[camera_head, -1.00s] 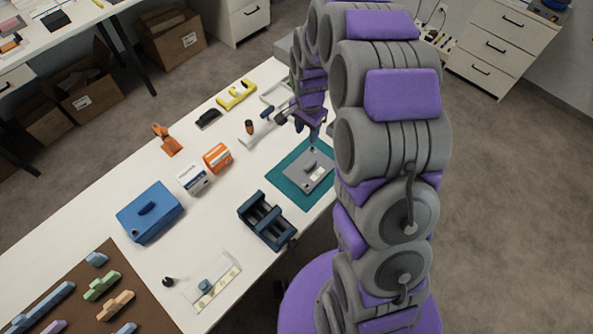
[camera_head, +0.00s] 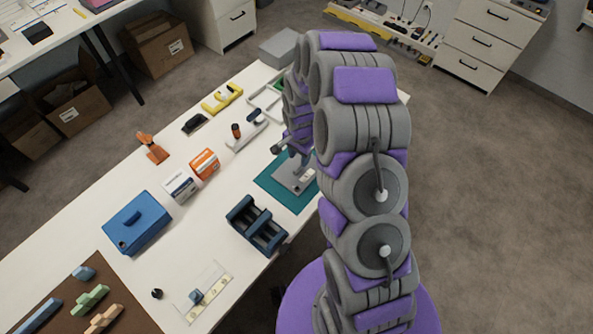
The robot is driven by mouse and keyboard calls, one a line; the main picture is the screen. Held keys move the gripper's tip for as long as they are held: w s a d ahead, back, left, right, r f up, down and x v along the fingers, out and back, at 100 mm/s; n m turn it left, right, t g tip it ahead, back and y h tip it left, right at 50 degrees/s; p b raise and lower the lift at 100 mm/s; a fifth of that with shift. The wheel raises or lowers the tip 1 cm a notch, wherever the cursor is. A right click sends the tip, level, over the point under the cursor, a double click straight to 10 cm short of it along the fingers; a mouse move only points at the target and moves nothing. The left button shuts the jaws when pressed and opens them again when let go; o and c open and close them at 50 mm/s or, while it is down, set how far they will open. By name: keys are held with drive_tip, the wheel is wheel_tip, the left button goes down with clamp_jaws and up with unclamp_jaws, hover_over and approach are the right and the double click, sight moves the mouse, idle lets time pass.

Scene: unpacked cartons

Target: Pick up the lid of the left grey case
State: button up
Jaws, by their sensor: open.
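A flat grey piece (camera_head: 285,180) lies on a teal mat (camera_head: 272,193) near the table's right edge. It looks like a lid or a low case, and I cannot tell which. My gripper (camera_head: 298,168) is open, pointing down over this piece and covering part of it. I cannot tell whether the fingers touch it. A grey box (camera_head: 281,47) stands at the far end of the table, partly behind my arm.
A dark blue rack (camera_head: 257,224) stands just left of the mat. A white tool (camera_head: 247,133) and a yellow level (camera_head: 222,98) lie behind.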

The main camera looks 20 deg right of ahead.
sight(297, 166)
drive_tip(key=f, duration=0.1)
drive_tip(key=d, duration=0.1)
drive_tip(key=f, duration=0.1)
drive_tip(key=shift+s+d+f+b, duration=0.25)
drive_tip(key=shift+s+f+b, duration=0.05)
drive_tip(key=shift+b, duration=0.05)
drive_tip(key=shift+a+f, duration=0.85)
drive_tip(key=shift+f, duration=0.25)
drive_tip(key=shift+a, duration=0.55)
drive_tip(key=shift+c, duration=0.7)
drive_tip(key=shift+d, duration=1.15)
drive_tip(key=c, duration=0.5)
drive_tip(key=shift+c, duration=0.6)
drive_tip(key=shift+a, duration=0.9)
clamp_jaws()
drive_tip(key=shift+d, duration=0.1)
